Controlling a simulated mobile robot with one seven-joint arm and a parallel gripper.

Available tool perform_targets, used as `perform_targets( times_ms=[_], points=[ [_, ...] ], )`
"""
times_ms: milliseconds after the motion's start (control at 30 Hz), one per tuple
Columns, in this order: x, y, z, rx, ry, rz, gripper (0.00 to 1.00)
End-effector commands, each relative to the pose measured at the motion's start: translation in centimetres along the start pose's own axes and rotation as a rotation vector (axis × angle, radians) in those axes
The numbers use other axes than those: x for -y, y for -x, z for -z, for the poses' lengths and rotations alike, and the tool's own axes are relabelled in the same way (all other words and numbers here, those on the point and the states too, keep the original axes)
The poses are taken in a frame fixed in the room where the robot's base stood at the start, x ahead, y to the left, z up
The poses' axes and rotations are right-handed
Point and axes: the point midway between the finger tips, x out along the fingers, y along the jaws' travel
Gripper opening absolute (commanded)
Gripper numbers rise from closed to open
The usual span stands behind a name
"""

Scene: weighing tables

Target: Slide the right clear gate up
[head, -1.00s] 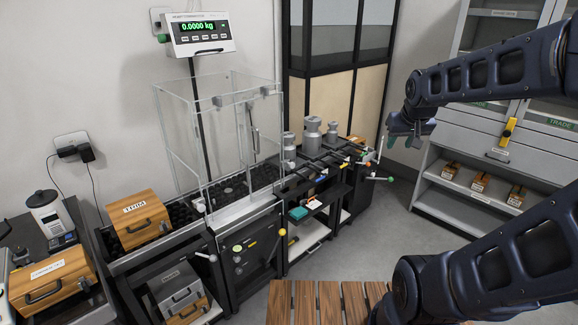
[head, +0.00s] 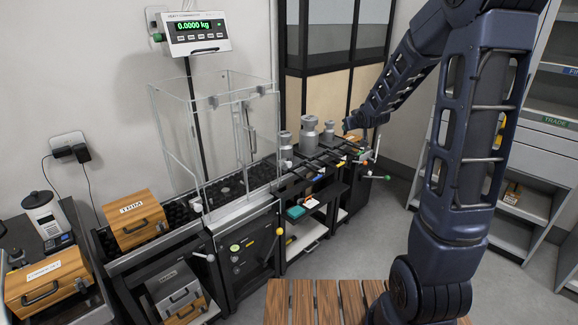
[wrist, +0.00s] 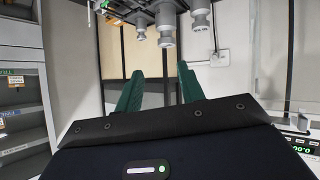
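The clear weighing enclosure (head: 185,150) stands on the scale table at center-left in the head view. Its right clear gate (head: 262,115) appears to be down, with a vertical handle (head: 250,130) seen through or on the panels. My gripper (head: 352,122) is to the right of the enclosure, past the grey weights and well apart from the gate. The wrist view shows the two green fingers (wrist: 160,72) spread apart with nothing between them. The gate cannot be made out in the wrist view.
Grey cylinder weights (head: 309,135) stand on a roller rail between the enclosure and my gripper; they also show in the wrist view (wrist: 166,22). A display (head: 196,34) reading 0.0000 kg is above the enclosure. A wooden box (head: 135,218) sits to its left.

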Motion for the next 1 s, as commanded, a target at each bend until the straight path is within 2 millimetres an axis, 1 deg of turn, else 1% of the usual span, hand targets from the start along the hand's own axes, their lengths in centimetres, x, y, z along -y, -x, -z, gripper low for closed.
perform_targets(
  times_ms=[33, 100, 300, 367, 500, 700, 767, 1000],
  points=[
    [0.5, -1.6, -0.2, -0.016, 0.009, 0.015, 0.39],
    [1.2, -3.5, -0.2, -0.05, 0.021, 0.035, 0.39],
    [3.5, -8.8, -0.8, -0.147, 0.049, 0.102, 0.39],
    [4.3, -10.3, -1.1, -0.176, 0.055, 0.125, 0.39],
    [6.3, -13.6, -2.1, -0.242, 0.066, 0.18, 0.39],
    [9.4, -17.6, -4.2, -0.336, 0.072, 0.268, 0.39],
    [10.4, -18.7, -5.0, -0.364, 0.07, 0.296, 0.39],
    [14.3, -22.3, -8.9, -0.472, 0.051, 0.414, 0.39]
  ],
)
